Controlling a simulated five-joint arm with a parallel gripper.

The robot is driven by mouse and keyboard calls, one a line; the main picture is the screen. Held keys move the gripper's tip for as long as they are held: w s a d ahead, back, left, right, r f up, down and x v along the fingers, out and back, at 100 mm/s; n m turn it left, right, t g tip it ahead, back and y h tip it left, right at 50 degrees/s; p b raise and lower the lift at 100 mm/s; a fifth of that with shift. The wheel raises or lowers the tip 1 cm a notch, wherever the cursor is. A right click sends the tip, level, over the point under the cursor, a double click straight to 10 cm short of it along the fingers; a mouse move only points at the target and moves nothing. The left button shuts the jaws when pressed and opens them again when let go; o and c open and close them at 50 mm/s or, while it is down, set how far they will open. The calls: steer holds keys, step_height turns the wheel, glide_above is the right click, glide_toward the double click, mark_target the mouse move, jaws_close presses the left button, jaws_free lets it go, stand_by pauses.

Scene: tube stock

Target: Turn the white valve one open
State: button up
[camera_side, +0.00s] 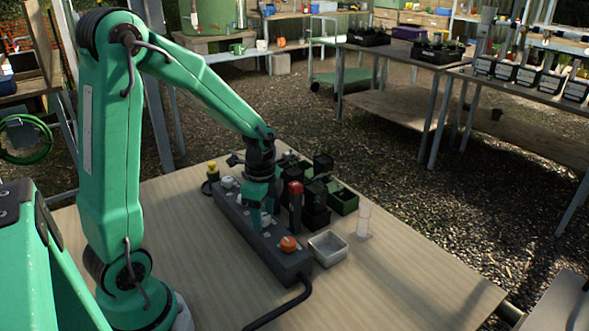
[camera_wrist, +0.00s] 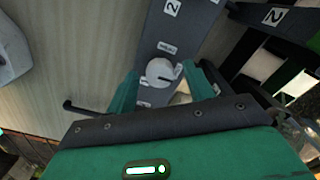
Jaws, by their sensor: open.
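A white valve knob (camera_wrist: 160,72) with a dark pointer mark toward its right side sits on the grey panel (camera_wrist: 175,30). In the side view a bit of this white knob (camera_side: 266,219) shows beside the fingers. My gripper (camera_side: 262,205) points down over the panel. In the wrist view its two green fingers (camera_wrist: 162,80) are apart, one on each side of the knob. I cannot tell whether they touch it. Another white knob (camera_side: 226,182) is at the panel's far end. The small labels by the knob are too small to read.
An orange knob (camera_side: 288,243) is at the panel's near end, and a red-topped post (camera_side: 295,188) stands close right of my gripper. Black pots (camera_side: 316,215), a metal tray (camera_side: 328,248) and a clear tube (camera_side: 363,220) stand to the right. The table's front right is clear.

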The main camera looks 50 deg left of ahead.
steer(key=shift+c, duration=0.2)
steer(key=c, duration=0.9)
steer(key=shift+c, duration=0.2)
steer(key=shift+n, duration=0.3)
steer(key=n, duration=0.8)
steer(key=shift+n, duration=0.4)
steer(key=n, duration=0.8)
steer(key=shift+r+n, duration=0.1)
steer(key=shift+n, duration=0.2)
